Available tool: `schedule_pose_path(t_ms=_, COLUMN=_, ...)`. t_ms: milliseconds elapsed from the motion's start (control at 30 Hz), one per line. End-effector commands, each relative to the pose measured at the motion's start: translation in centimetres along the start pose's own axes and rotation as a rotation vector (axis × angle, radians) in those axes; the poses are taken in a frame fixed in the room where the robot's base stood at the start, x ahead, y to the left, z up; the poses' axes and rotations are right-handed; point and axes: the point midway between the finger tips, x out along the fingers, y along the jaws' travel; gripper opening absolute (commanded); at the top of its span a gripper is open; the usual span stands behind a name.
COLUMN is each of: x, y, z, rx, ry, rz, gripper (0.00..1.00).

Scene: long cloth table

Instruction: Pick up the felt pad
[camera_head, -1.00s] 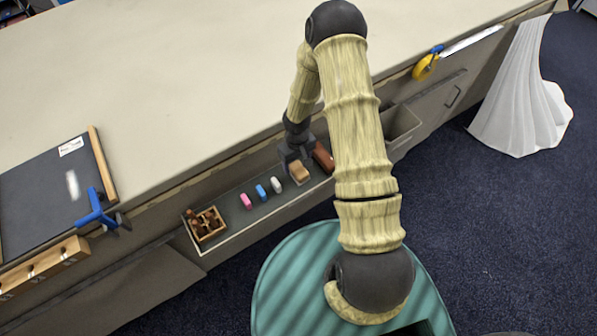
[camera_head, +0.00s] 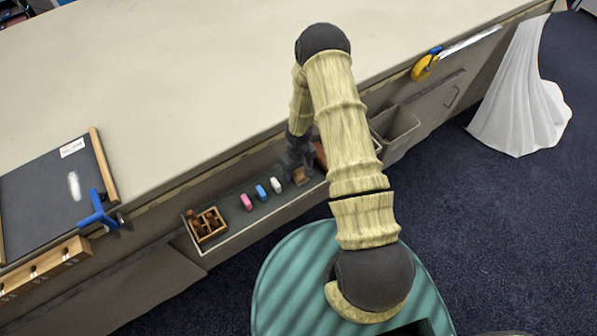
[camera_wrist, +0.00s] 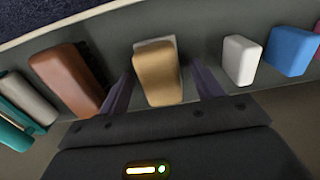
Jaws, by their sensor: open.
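A tan block with a pale grey layer at its far side, which looks like the felt pad (camera_wrist: 158,78), lies in the shallow tray (camera_head: 228,241) on the table's front. In the head view the pad (camera_head: 299,176) is partly hidden by my gripper (camera_head: 296,161). In the wrist view my gripper (camera_wrist: 161,88) is open, with one dark finger on each side of the pad. Gaps show between the pad and both fingers. The pad's lower end is close to the gripper body.
A red-brown block (camera_wrist: 68,77) lies just left of the gripper in the wrist view. White (camera_wrist: 240,60), blue (camera_wrist: 290,51) and pink (camera_head: 246,202) blocks lie on the other side. A small wooden box (camera_head: 207,226) stands at the tray's left end. A grey bin (camera_head: 397,131) hangs to the right.

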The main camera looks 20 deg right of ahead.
Motion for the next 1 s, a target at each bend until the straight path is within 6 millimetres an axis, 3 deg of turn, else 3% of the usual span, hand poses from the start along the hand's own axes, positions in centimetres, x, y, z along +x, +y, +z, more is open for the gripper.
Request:
schedule_pose_path(t_ms=367, x=-0.04, y=0.00, z=0.01, rx=0.000, ry=0.000, rz=0.000, gripper=0.65)
schedule_pose_path(t_ms=633, x=-0.05, y=0.00, z=0.01, rx=0.000, ry=0.000, rz=0.000, gripper=0.16)
schedule_pose_path(t_ms=1000, x=-0.64, y=-0.13, z=-0.10, rx=-0.001, ry=0.001, rz=0.001, gripper=0.16)
